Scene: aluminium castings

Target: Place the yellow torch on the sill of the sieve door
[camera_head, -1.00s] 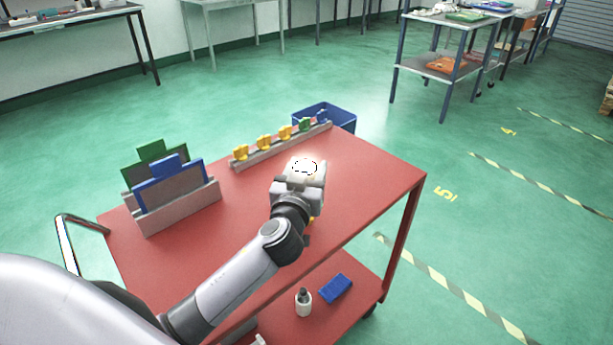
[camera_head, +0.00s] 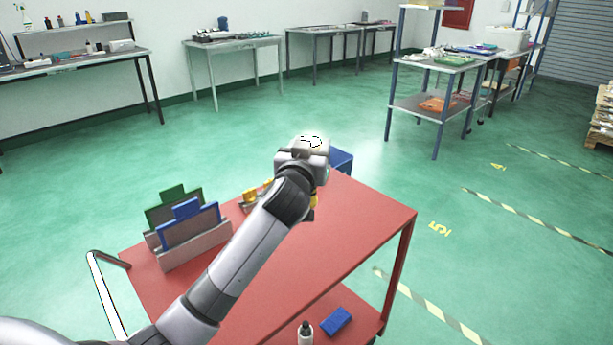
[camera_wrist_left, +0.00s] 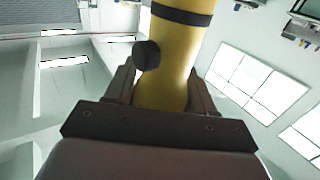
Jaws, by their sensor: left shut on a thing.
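My left gripper (camera_head: 303,158) is above the far part of the red cart and is shut on the yellow torch (camera_head: 313,206). In the head view only a small yellow part of the torch shows below the gripper; the rest is hidden. In the left wrist view the torch (camera_wrist_left: 177,62) stands between the fingers, with a dark band and a dark round knob on its yellow body. I cannot make out a sieve door or its sill. My right gripper is not in view.
The red cart (camera_head: 345,240) holds a grey rack (camera_head: 195,248) with green and blue framed panels. A row of yellow pieces (camera_head: 250,194) and a blue bin (camera_head: 341,162) are partly hidden by my arm.

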